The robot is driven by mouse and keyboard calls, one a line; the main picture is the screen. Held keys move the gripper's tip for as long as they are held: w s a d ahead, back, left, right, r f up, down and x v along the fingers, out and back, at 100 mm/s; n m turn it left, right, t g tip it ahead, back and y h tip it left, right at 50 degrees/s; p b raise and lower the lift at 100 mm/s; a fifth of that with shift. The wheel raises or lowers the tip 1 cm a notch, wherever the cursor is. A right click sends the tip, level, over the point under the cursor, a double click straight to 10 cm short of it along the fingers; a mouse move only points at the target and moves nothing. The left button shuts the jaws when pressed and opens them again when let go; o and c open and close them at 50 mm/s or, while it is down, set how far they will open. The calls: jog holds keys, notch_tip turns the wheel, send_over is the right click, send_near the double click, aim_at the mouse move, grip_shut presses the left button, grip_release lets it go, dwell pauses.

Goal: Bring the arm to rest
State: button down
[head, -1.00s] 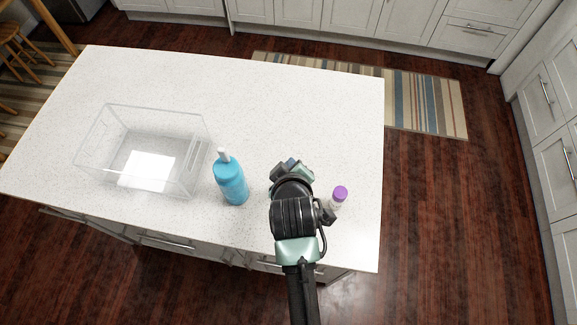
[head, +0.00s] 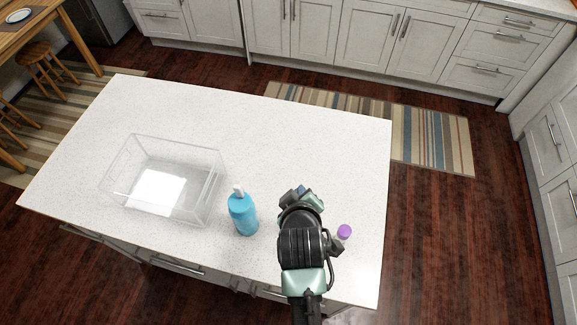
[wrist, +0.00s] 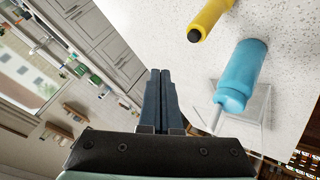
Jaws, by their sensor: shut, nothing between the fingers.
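My gripper (head: 302,192) is over the right part of the white island (head: 250,120), held up by my black and pale green arm. In the wrist view its two dark fingers (wrist: 162,98) are together with nothing between them. A blue bottle (head: 243,214) with a white top stands on the island to the left of my gripper. It also shows in the wrist view (wrist: 243,72), apart from the fingers. A purple-capped item (head: 344,231) is just right of my arm, partly hidden by it.
A clear, empty-looking bin (head: 130,187) stands at the island's left. A yellow item with a black tip (wrist: 212,17) lies near the top of the wrist view; I cannot make it out in the head view. The island's far half is clear. White cabinets (head: 370,35) stand beyond.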

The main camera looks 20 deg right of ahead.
jog(key=w+a+r+m+t+b, duration=0.1)
jog(key=w+a+r+t+b, duration=0.15)
jog(key=r, duration=0.65)
jog(key=w+a+r+t+b, duration=0.1)
jog(key=w+r+t+b, duration=0.25)
jog(key=r, duration=0.55)
jog(key=w+a+r+m+t+b, duration=0.15)
jog(key=w+r+t, duration=0.25)
jog(key=r, duration=0.5)
jog(key=s+a+r+t+y+b, duration=0.1)
jog(key=s+a+r+t+b, duration=0.1)
jog(key=r, duration=0.5)
jog(key=s+a+r+m+t+y+b, duration=0.1)
jog(key=s+a+r+t, duration=0.3)
jog(key=s+r, duration=0.3)
jog(key=s+a+r+m+t+y+b, duration=0.1)
jog(key=s+a+r+t+b, duration=0.1)
jog(key=s+r, duration=0.3)
notch_tip(320, 180, up, 4)
jog(key=shift+a+t+y+b, duration=0.3)
jog(key=shift+a+t+b, duration=0.05)
jog(key=shift+a+t, duration=0.15)
jog(key=shift+s+d+f, duration=0.1)
